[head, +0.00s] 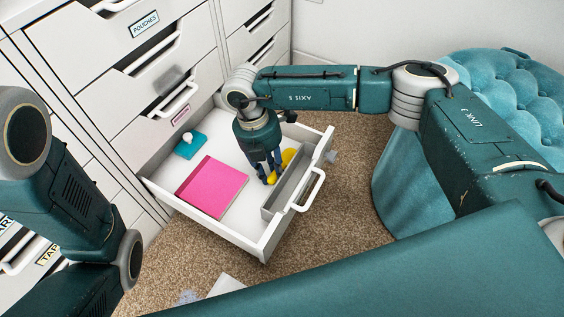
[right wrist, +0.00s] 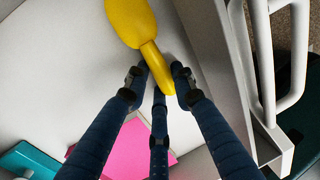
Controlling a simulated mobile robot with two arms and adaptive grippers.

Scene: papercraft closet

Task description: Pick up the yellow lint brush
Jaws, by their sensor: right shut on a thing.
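The yellow lint brush (head: 288,158) is in the open white drawer (head: 236,238), beside the grey divider at the drawer's front right. In the right wrist view the brush (right wrist: 132,22) shows a wide rounded head at the top and a narrow handle pointing down. My right gripper (head: 267,177) reaches down into the drawer. In the right wrist view its dark blue fingers (right wrist: 163,82) are shut around the brush's handle. I cannot tell whether the brush touches the drawer floor. My left arm comes in at the left, but its gripper is out of view.
A pink square pad (head: 212,186) and a teal item with a white knob (head: 190,145) lie in the drawer. The drawer's front has a white handle (head: 310,190). White cabinet drawers (head: 130,70) stand behind. A teal tufted seat (head: 400,185) is at the right.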

